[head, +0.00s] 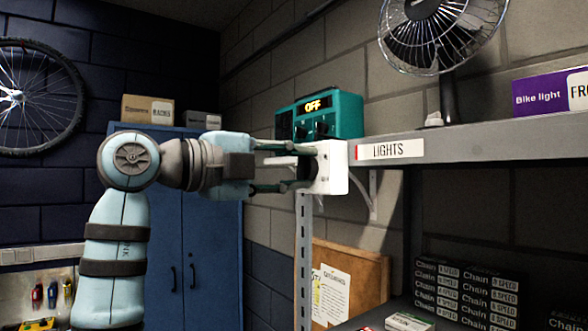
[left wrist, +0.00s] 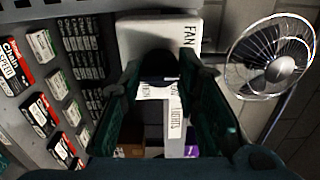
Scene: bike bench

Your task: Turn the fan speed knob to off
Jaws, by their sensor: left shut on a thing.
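A white control box (head: 333,166) is at the left end of the shelf edge. Its top shows the word FAN in the left wrist view (left wrist: 168,35). A dark round knob (left wrist: 158,66) sticks out of the box; in the head view only its dark edge shows, between my fingers. My left gripper (head: 292,168) reaches in from the left, level, with its two fingers around the knob, shut on it. The fingers also show in the left wrist view (left wrist: 160,84). The knob's pointer and setting marks cannot be made out. My right gripper is not in view.
The wire fan (head: 443,35) stands on the grey shelf (head: 480,140). A teal device (head: 338,116) reading OFF is just behind the white box. A purple Bike light box (head: 540,94) is at right. Several chain boxes (head: 466,292) are stacked below. A blue cabinet (head: 212,240) stands behind my arm.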

